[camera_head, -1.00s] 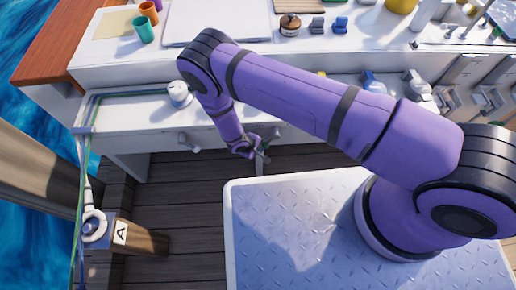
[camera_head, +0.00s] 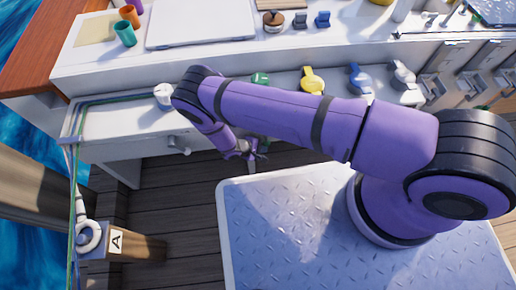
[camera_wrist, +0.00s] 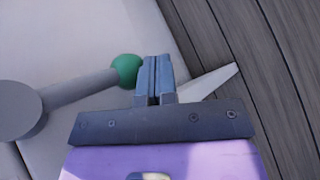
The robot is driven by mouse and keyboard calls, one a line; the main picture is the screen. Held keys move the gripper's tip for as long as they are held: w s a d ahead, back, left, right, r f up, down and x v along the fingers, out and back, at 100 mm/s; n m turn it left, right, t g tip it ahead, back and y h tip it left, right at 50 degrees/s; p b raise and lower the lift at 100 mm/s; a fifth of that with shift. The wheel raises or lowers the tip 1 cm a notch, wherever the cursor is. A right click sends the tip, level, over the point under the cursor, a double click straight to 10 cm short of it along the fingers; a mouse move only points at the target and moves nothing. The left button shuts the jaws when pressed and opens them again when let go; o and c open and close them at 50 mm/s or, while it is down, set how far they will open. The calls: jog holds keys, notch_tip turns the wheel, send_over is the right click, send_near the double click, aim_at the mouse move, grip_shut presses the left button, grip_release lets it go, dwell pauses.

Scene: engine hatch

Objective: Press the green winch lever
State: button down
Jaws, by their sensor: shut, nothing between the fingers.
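In the wrist view, a grey lever with a round green knob (camera_wrist: 127,69) at its end reaches from a grey hub (camera_wrist: 18,110) at left. My gripper (camera_wrist: 157,62) is shut and empty, its fingertips just right of the green knob. The knob and fingers look very close; I cannot tell whether they touch. In the head view, my gripper (camera_head: 246,151) is low in front of the white counter's face. The lever with the green knob is not clearly visible there; my arm covers part of the counter front.
A green fitting (camera_head: 260,78), a yellow one (camera_head: 312,80) and a blue one (camera_head: 361,79) stand on the counter ledge (camera_head: 110,118) behind my arm. A grey knob (camera_head: 179,146) juts from the counter front. A pale pointed piece (camera_wrist: 212,81) lies right of the fingers. Deck planks are below.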

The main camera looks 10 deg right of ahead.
jog(key=d+h, duration=0.1)
jog(key=d, duration=0.1)
jog(key=shift+d+f, duration=0.1)
jog(key=shift+d, duration=0.2)
jog(key=shift+r, duration=0.85)
jog(key=shift+w+a, duration=0.1)
jog(key=s+a+f, duration=0.1)
jog(key=s+a, duration=0.3)
jog(key=a, duration=0.6)
jog(key=shift+s+a+f, duration=0.15)
jog(key=shift+s+a, duration=0.1)
jog(key=shift+a, duration=0.1)
